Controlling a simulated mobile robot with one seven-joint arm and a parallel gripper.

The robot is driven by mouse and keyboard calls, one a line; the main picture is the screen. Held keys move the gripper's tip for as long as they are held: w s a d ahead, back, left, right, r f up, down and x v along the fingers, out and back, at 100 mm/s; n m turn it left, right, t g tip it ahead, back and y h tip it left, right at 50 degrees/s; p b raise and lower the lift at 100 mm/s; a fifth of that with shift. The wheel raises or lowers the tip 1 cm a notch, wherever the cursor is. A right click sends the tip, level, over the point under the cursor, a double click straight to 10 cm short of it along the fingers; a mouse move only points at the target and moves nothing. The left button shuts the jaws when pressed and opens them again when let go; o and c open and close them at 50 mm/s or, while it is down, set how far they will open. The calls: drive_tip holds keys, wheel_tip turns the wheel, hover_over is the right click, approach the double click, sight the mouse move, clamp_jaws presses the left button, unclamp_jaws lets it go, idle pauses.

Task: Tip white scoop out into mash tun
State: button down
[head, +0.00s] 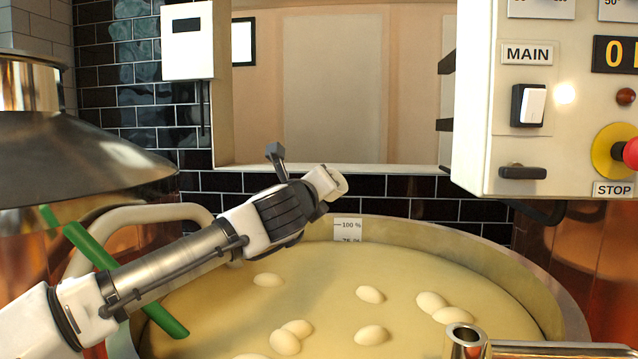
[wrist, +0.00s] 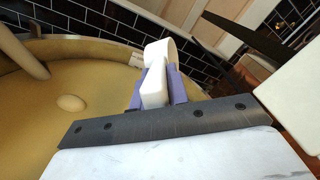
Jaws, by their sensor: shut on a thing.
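The white scoop (head: 331,183) is in my gripper (head: 308,192), above the mash in the picture and near the line of the tun's back rim. In the wrist view the white scoop (wrist: 155,86) is pinched between the purple finger pads of my gripper (wrist: 160,92), with a rounded part beyond them. I cannot tell what the scoop holds. The mash tun (head: 515,268) is wide and round, filled with pale mash with several egg-shaped pale lumps. Its rim also shows in the wrist view (wrist: 85,46).
A green bar (head: 85,240) slants behind my arm into the tun. A control panel (head: 480,150) with switches and a red stop button hangs at the right. A metal pipe (head: 463,340) stands at the front right. A copper vessel (head: 70,150) is at the left.

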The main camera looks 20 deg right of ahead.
drive_tip(key=shift+w+r+n+g, duration=0.15)
drive_tip(key=shift+r+n+g, duration=0.2)
drive_tip(key=shift+n, duration=0.45)
drive_tip(key=n+g, duration=0.1)
drive_tip(key=n, duration=0.1)
drive_tip(key=shift+w+a+n, duration=0.1)
drive_tip(key=shift+a+n, duration=0.05)
drive_tip(key=shift+n, duration=0.15)
drive_tip(key=shift+w+f+n+g, duration=0.1)
drive_tip(key=shift+w+n+g, duration=0.1)
drive_tip(key=shift+n+g, duration=0.8)
drive_tip(key=shift+a+n, duration=0.15)
drive_tip(key=shift+n, duration=0.75)
drive_tip(key=c, duration=2.1)
unclamp_jaws()
